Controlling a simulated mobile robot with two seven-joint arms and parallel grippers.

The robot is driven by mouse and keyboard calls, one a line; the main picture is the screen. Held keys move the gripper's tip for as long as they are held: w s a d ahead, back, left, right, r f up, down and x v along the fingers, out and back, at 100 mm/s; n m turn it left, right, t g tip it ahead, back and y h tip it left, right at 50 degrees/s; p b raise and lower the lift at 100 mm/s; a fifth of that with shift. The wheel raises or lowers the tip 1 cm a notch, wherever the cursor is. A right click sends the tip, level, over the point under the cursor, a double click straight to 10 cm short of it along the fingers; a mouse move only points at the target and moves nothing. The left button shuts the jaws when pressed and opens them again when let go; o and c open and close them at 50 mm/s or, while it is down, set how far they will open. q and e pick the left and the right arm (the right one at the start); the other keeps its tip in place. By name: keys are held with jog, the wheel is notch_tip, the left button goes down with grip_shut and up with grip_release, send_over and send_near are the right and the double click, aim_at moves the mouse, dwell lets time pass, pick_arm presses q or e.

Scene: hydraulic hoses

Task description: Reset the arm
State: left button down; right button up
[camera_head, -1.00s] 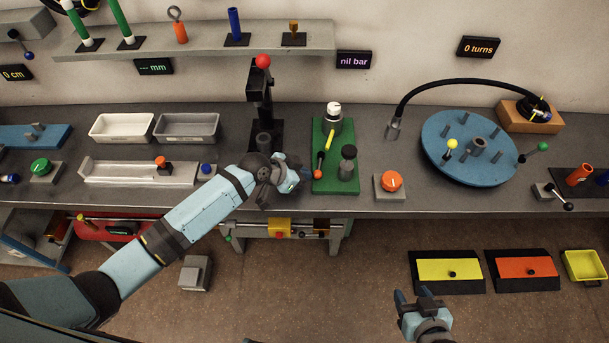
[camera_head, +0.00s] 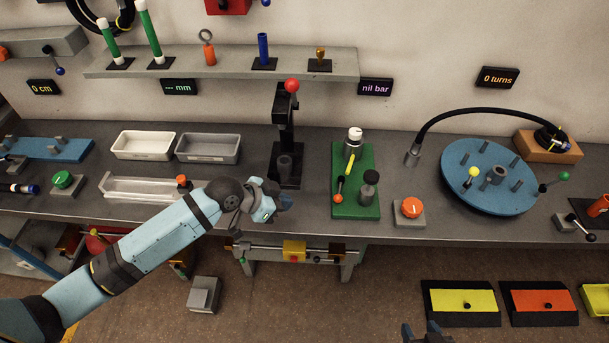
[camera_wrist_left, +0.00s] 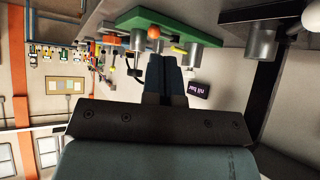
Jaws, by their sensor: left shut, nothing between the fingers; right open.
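My left arm reaches in from the left in the head view. Its gripper (camera_head: 284,203) is over the bench's front edge, in front of the black press with the red knob (camera_head: 291,86) and left of the green plate (camera_head: 356,207). In the left wrist view the left gripper's fingers (camera_wrist_left: 163,75) are together with nothing between them. The green plate also shows there (camera_wrist_left: 170,24), upside down. My right gripper (camera_head: 424,331) shows only partly at the bottom edge of the head view, low in front of the bench, its fingers apart and empty.
A white tray (camera_head: 122,148) and a grey tray (camera_head: 234,151) stand on the bench (camera_head: 318,150). An orange knob box (camera_head: 410,211) and a blue turntable (camera_head: 500,202) with a black hose (camera_head: 455,113) are to the right.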

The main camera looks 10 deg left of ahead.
pick_arm(q)
jog(key=shift+d, duration=0.1)
jog(key=s+a+f+n+t+y+p, duration=0.1)
jog(key=s+a+f+n+t+y, duration=0.1)
jog(key=s, duration=0.8)
jog(key=s+a+f+n+t+y+p, duration=0.1)
jog(key=s+f+n, duration=0.4)
jog(key=s, duration=0.5)
jog(key=shift+a+f+t+y, duration=0.55)
jog(key=shift+t+y, duration=0.25)
jog(key=shift+t, duration=0.2)
jog(key=shift+d, duration=0.1)
jog(key=shift+w, duration=0.1)
